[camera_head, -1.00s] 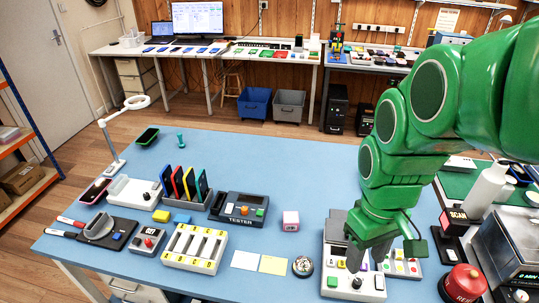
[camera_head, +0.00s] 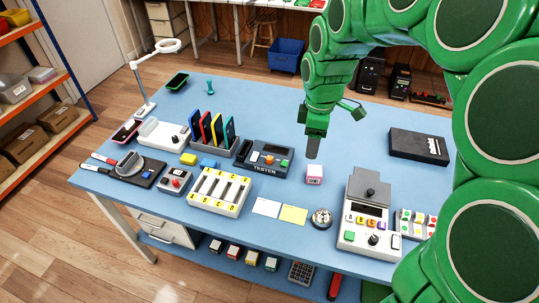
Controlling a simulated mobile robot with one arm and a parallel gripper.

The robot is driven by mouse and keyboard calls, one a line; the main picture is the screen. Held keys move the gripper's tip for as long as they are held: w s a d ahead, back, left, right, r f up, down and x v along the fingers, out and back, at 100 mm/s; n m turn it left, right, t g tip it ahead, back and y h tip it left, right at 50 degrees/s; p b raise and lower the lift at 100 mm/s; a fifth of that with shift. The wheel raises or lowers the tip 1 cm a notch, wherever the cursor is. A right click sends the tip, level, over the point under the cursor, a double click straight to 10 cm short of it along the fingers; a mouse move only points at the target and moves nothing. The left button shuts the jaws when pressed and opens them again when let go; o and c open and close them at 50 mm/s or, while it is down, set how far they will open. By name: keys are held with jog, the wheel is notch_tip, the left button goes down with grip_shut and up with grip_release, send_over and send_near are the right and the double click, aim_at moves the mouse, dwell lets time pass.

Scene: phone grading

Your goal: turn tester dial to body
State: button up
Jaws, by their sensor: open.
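The tester (camera_head: 258,165) is a dark box marked TESTER near the middle of the blue table. It has a small screen, a green button and an orange round part that may be its dial (camera_head: 270,160); its setting is too small to read. My gripper (camera_head: 313,150) points down to the right of the tester, apart from it and above or behind the pink-and-white cube (camera_head: 314,176). It looks empty; the gap between its fingers is hard to see from here.
Slotted stand with several coloured phones (camera_head: 211,138) is left of the tester. The white battery tray (camera_head: 219,193) lies in front. A white device with coloured buttons and a black knob (camera_head: 357,217) stands at right. A dark box (camera_head: 418,146) lies behind it. The table's back middle is clear.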

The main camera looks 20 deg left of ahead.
aim_at(269, 158)
jog(key=w+a+f+n, duration=0.2)
jog(key=a+f, duration=0.1)
jog(key=a, duration=0.1)
jog(key=w+a+f+n, duration=0.3)
jog(key=a, duration=0.2)
jog(key=w+a+f+n, duration=0.3)
jog(key=a+f, duration=0.1)
jog(key=a, duration=0.1)
jog(key=shift+t, duration=0.3)
jog(key=shift+w+f, duration=0.1)
jog(key=shift+f, duration=3.85)
grip_shut()
